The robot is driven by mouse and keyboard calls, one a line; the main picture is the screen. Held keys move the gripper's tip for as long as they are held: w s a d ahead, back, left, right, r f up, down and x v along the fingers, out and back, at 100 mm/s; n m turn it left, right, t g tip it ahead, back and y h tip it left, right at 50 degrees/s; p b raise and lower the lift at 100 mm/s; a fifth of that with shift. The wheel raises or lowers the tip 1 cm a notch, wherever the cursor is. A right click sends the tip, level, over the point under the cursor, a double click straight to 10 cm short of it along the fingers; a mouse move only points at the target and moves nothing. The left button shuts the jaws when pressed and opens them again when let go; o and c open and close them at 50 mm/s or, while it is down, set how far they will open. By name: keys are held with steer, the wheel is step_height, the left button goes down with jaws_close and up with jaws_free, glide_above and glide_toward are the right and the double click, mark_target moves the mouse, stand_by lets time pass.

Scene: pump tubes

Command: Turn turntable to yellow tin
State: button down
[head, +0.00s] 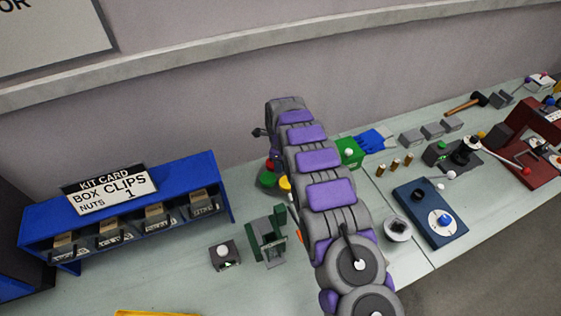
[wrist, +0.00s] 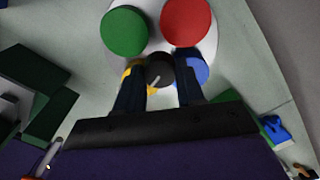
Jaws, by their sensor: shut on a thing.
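In the wrist view the pale round turntable (wrist: 155,38) carries a green tin (wrist: 124,32), a red tin (wrist: 186,22), a blue tin (wrist: 192,72) and a yellow tin (wrist: 152,91). The yellow tin is mostly hidden by my gripper. My gripper (wrist: 161,78) is shut on the dark knob (wrist: 160,68) at the turntable's middle, one finger on each side. A small white pointer mark (wrist: 154,81) shows by the knob. In the head view my arm hides most of the turntable; the green tin (head: 267,180) and the yellow tin (head: 285,183) peek out at its left.
A blue rack with bins (head: 120,210) and a kit card stands at the left. A grey-green fixture (head: 268,240) and a grey button box (head: 224,256) stand near the arm. A blue dial board (head: 430,213) and a white bowl (head: 397,230) lie to the right.

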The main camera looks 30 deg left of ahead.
steer(key=shift+w+a+r+m, duration=0.1)
steer(key=shift+a+r+m, duration=0.1)
steer(key=shift+m, duration=0.4)
steer(key=c, duration=1.1)
jaws_free()
steer(key=o, duration=0.4)
steer(key=shift+a+f, duration=0.15)
steer(key=shift+f, duration=0.05)
